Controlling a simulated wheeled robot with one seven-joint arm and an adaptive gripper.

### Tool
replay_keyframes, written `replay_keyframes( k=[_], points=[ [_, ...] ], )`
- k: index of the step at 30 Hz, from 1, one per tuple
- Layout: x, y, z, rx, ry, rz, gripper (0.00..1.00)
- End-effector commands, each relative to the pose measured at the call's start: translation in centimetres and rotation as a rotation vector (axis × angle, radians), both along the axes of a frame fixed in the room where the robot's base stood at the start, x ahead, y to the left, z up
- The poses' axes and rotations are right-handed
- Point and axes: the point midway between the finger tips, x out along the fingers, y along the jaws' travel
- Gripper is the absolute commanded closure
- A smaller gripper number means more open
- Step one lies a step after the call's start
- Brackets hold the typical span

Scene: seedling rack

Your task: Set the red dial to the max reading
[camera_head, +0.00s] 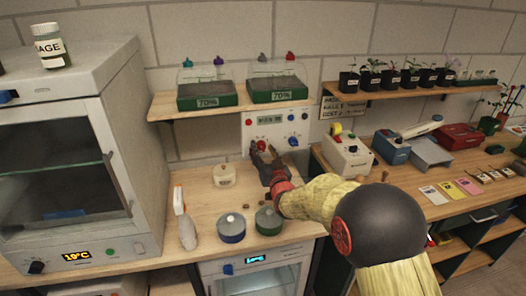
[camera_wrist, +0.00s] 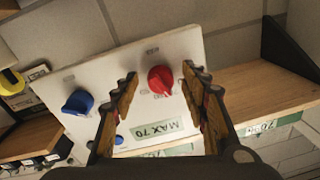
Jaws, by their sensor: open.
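The red dial (camera_wrist: 160,80) sits on a white control panel (camera_wrist: 190,48) on the wall. In the wrist view it shows between the fingertips of my gripper (camera_wrist: 160,71), which is open. One finger is on each side, and I see no contact. In the head view the red dial (camera_head: 261,145) is at the panel's lower left, partly hidden by my gripper (camera_head: 263,153). The dial's present reading is too small to tell.
A blue dial (camera_wrist: 78,101) is beside the red one on the panel. A shelf (camera_head: 195,108) with two green-based propagators is just above. Below, the bench holds a cream lidded pot (camera_head: 225,175), a blue pot (camera_head: 231,228) and a green pot (camera_head: 268,221).

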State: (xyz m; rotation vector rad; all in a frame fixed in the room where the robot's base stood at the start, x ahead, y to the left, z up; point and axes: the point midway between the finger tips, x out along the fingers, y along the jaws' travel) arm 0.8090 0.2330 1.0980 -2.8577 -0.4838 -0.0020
Motion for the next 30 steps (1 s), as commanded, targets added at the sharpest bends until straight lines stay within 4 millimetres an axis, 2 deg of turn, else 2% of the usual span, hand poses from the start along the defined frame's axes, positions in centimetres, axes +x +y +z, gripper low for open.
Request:
replay_keyframes(
  k=[5, 10, 24, 30],
  points=[
    [-0.1, 0.0, 0.0, 0.000, 0.000, 0.000, 0.55],
    [-1.3, -0.4, 0.0, 0.000, 0.000, 0.000, 0.55],
    [-9.3, -3.2, -0.4, 0.000, 0.000, 0.000, 0.55],
    [-11.0, -3.8, -0.5, 0.000, -0.001, 0.000, 0.55]
  ],
)
